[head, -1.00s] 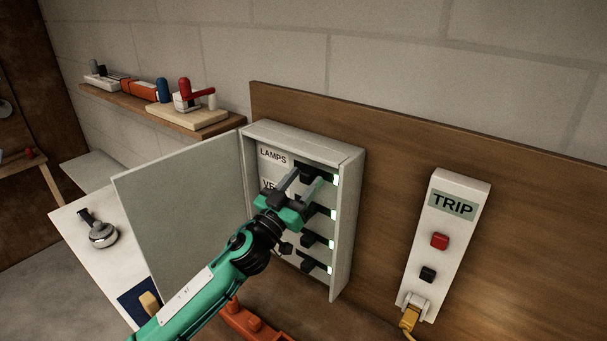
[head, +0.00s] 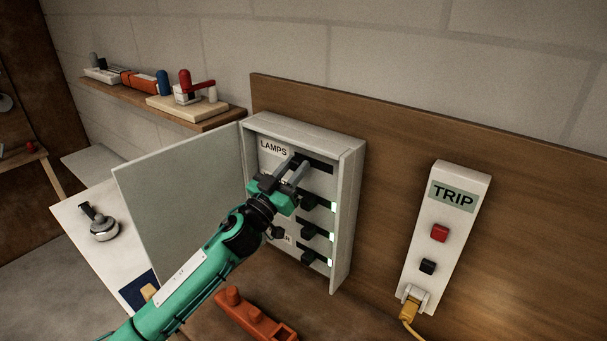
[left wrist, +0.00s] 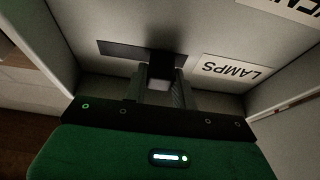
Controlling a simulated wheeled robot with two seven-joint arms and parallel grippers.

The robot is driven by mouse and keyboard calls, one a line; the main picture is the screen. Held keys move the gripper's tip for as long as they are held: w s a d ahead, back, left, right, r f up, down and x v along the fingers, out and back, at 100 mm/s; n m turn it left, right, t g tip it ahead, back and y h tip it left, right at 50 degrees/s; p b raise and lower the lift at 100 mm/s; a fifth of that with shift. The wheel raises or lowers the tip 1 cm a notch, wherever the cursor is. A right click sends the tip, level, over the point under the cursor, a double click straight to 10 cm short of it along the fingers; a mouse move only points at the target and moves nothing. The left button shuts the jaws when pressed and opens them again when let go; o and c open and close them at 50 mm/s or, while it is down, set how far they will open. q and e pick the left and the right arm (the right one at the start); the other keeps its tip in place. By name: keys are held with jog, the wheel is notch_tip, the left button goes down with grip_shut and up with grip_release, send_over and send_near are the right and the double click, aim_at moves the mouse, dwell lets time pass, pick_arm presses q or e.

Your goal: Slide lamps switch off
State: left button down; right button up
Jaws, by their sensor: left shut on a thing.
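The open grey switch box (head: 345,210) is on the wooden board, with a "LAMPS" label (head: 273,148) at its top row. The lamps switch's dark slot (head: 318,165) runs to the right of the label, with no white patch showing at its right end. My left gripper (head: 293,170) is shut on the black lamps switch knob (left wrist: 163,62), which shows between the fingers in the left wrist view. The gripper covers part of the row below. My right gripper is out of view.
The box's door (head: 185,195) stands open to the left, beside my left arm. A white "TRIP" panel (head: 445,215) with red and black buttons is at the right. A shelf (head: 215,122) with tools is at the upper left. An orange object (head: 255,318) lies below the box.

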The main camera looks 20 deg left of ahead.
pick_arm(q)
jog(key=shift+w+a, duration=0.25)
jog(key=shift+a, duration=0.5)
jog(key=shift+r, duration=0.1)
jog(key=c, duration=1.5)
grip_release()
jog(key=o, duration=0.4)
jog(key=shift+a, duration=0.1)
jog(key=shift+s+f+b, duration=0.3)
jog(key=shift+s+f, duration=0.05)
jog(key=shift+b+v, duration=2.6)
jog(key=shift+v, duration=3.9)
